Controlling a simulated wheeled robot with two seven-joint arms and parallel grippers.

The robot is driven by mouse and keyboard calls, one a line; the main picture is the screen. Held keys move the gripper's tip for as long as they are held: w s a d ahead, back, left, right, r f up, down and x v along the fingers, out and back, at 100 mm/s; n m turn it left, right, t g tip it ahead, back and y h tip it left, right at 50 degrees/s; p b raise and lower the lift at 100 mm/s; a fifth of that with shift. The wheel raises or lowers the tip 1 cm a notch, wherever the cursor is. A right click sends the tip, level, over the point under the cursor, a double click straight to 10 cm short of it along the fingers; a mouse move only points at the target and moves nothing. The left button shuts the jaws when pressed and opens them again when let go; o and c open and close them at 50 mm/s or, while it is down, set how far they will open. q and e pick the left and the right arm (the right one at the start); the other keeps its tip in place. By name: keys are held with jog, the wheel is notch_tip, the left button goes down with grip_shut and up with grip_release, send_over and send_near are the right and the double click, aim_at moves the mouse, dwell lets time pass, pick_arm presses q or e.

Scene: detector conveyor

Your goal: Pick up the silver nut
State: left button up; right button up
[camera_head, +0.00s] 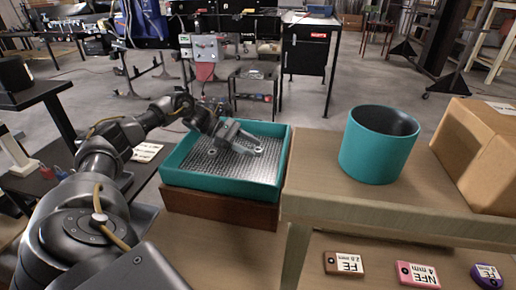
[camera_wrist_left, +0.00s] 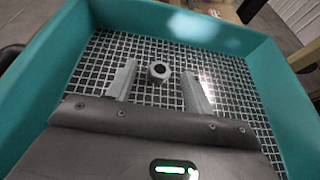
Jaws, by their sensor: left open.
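The silver nut (camera_wrist_left: 159,72) lies on the metal mesh floor of the teal tray (camera_wrist_left: 57,46) in the left wrist view. My left gripper (camera_wrist_left: 158,80) is open, with one finger on each side of the nut and visible gaps to both. The nut is near the level of the fingertips in the picture; their height above the mesh is hard to judge. In the head view my left gripper (camera_head: 246,143) reaches over the teal tray (camera_head: 222,188), and the nut is too small to make out surely. My right gripper is not in view.
The tray sits on a brown wooden block (camera_head: 218,209), and its raised walls surround the mesh. A teal round bin (camera_head: 375,155) and a cardboard box (camera_head: 480,155) stand on the wooden table (camera_head: 322,190) to the right. Several labelled detector pieces (camera_head: 417,274) lie lower down.

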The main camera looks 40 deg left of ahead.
pick_arm(q)
jog(key=shift+w+d+f, duration=0.25)
jog(key=shift+w+d, duration=0.05)
jog(key=shift+d, duration=0.25)
jog(key=c, duration=1)
jog(key=shift+r, duration=0.1)
